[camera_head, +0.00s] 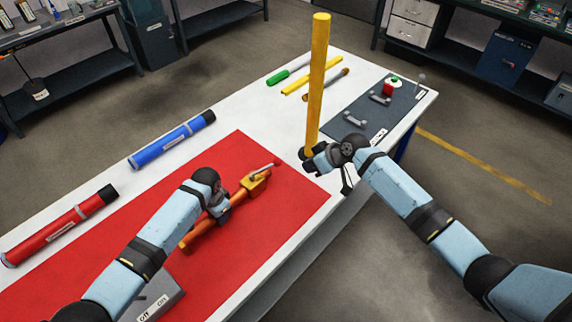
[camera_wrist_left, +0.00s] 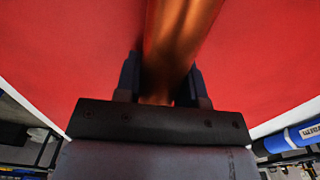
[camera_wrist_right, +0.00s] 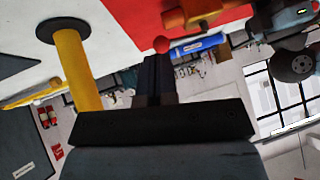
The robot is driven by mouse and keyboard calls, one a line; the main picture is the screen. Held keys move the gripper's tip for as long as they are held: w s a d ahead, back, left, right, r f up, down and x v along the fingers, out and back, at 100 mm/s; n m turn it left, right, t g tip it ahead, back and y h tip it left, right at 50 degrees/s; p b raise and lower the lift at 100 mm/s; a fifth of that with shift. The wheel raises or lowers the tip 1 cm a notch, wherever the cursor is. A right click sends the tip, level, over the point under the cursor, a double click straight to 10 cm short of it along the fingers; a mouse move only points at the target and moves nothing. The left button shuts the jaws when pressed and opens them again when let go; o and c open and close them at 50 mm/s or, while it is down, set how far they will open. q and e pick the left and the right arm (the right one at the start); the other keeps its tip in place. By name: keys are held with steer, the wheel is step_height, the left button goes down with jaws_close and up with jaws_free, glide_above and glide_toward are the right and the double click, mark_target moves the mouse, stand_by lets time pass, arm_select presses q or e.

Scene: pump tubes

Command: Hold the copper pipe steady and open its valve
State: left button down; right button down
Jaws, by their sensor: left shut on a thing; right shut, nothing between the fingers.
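The copper pipe (camera_head: 196,236) lies over the red mat, with an orange-yellow valve body (camera_head: 252,183) at its far right end. The valve has a grey lever (camera_head: 264,170) with a red tip, which points to the right. My left gripper (camera_head: 219,212) is shut around the pipe, behind the valve; the left wrist view shows the pipe (camera_wrist_left: 178,40) between its fingers. My right gripper (camera_head: 312,161) is shut and empty beside the yellow post, to the right of the valve. In the right wrist view the lever's red tip (camera_wrist_right: 161,45) shows just beyond the shut fingers (camera_wrist_right: 157,75).
A tall yellow post (camera_head: 318,80) stands upright close to my right gripper. The red mat (camera_head: 285,207) covers the near table. Blue (camera_head: 172,140) and red (camera_head: 60,226) tubes lie along the left edge. A dark mat (camera_head: 350,115) with small parts lies at the far right.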

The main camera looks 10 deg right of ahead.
mark_target(266, 168)
steer(key=s+r+m+t+h, duration=0.15)
steer(key=s+m+t, duration=0.3)
steer(key=m, duration=1.45)
steer(key=shift+g+y, duration=0.25)
steer(key=shift+g, duration=0.1)
steer(key=x, duration=0.7)
steer(key=w+r+x, duration=0.1)
steer(key=x, duration=0.3)
steer(key=shift+w+a+f, duration=0.1)
steer(key=shift+w+a, duration=0.1)
steer(key=shift+w+a+f, duration=0.2)
steer(key=shift+w+a, duration=0.2)
steer(key=shift+w, duration=0.1)
